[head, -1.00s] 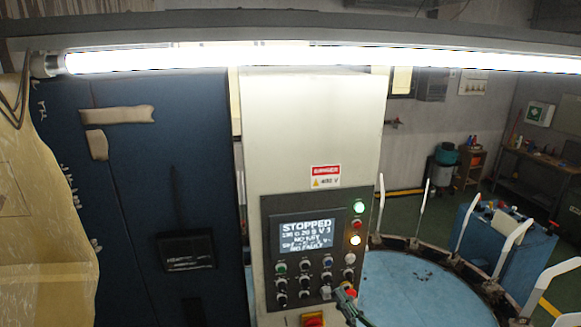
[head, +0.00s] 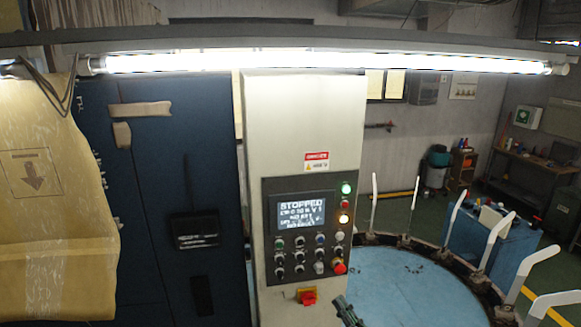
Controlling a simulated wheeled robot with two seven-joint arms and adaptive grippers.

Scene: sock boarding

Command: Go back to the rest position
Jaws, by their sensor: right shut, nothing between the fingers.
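My right gripper (head: 346,309) shows at the bottom of the head view, small and dark, just below and right of the control panel (head: 306,232). It is shut and empty, and it looks apart from the panel. The panel screen reads STOPPED, and green and amber lamps are lit. A red emergency button (head: 340,268) and a red rotary switch (head: 307,296) show near the gripper. My left gripper is out of view.
A round blue table (head: 410,285) with several upright white sock forms (head: 452,220) around its rim stands at the right. A wrapped carton (head: 50,200) stands at the left. A lit tube lamp (head: 320,62) crosses the top. A workbench (head: 530,165) is at the back right.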

